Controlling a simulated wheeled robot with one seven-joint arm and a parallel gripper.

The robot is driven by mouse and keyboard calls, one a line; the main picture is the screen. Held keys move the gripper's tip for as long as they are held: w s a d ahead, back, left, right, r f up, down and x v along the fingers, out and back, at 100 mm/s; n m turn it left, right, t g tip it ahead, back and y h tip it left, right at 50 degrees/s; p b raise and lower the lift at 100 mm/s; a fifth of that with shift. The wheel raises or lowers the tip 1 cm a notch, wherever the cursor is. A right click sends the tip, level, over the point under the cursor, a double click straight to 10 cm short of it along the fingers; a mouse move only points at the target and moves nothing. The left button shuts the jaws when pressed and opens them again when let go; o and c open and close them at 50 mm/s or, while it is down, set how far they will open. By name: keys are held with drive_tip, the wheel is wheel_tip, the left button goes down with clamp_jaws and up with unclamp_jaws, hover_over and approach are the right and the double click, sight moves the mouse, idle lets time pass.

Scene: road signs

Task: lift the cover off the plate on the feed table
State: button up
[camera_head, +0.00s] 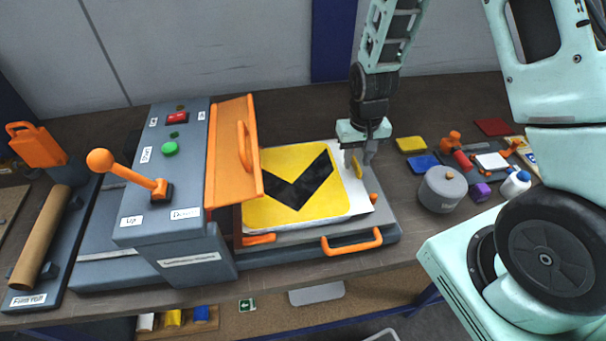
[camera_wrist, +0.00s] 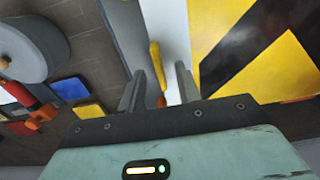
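The plate (camera_head: 335,197) on the feed table (camera_head: 386,232) shows a yellow face with a black chevron; it also appears in the wrist view (camera_wrist: 222,30). A white sheet edge (camera_head: 357,198) shows along its right side. I cannot tell which layer is the cover. A small yellow tab (camera_head: 357,168) stands by the plate's right edge; the wrist view shows a yellow strip (camera_wrist: 155,65) between my fingers. My gripper (camera_head: 359,163) is low over that edge, fingers apart in the wrist view (camera_wrist: 159,78). Whether the fingers touch the tab is unclear.
An orange guard (camera_head: 231,155) stands raised at the plate's left, beside the grey machine with its lever (camera_head: 130,175). A grey pot (camera_head: 442,190), coloured blocks (camera_head: 411,145) and small tools crowd the table at right. An orange handle (camera_head: 352,243) projects at the feed table's front.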

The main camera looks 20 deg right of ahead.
drive_tip(key=shift+f, duration=0.5)
clamp_jaws()
drive_tip(key=shift+r, duration=0.15)
